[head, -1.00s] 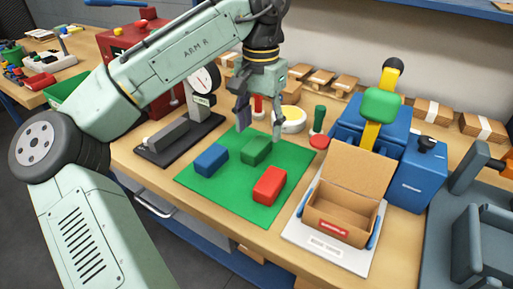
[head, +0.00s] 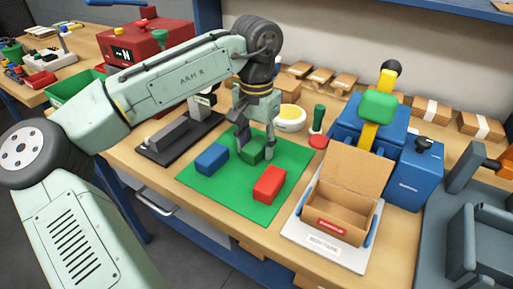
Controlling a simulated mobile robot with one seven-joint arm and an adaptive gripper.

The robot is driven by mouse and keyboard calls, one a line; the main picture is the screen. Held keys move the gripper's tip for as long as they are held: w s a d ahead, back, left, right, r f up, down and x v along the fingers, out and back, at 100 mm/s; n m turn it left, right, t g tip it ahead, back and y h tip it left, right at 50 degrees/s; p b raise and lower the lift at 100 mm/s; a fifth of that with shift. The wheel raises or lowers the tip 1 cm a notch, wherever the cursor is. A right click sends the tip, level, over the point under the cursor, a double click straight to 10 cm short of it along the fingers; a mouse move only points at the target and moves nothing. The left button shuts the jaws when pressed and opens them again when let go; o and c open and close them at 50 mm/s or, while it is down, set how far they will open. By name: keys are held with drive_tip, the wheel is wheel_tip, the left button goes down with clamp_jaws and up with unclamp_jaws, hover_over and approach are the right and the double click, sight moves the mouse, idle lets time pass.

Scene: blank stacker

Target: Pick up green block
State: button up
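The green block (head: 252,152) lies on the green mat (head: 222,185), near the mat's back edge. My gripper (head: 256,151) is lowered over it, with one finger on its left and one on its right. The fingers are apart and partly cover the block. I cannot tell whether they touch it. The block still appears to rest on the mat.
A blue block (head: 211,158) and a red block (head: 269,184) lie on the same mat. An open cardboard box (head: 335,222) on a white scale stands to the right. A dial gauge stand (head: 170,142) is at the left. Blue machinery (head: 415,178) stands at the back right.

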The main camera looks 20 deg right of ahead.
drive_tip(key=c, duration=0.9)
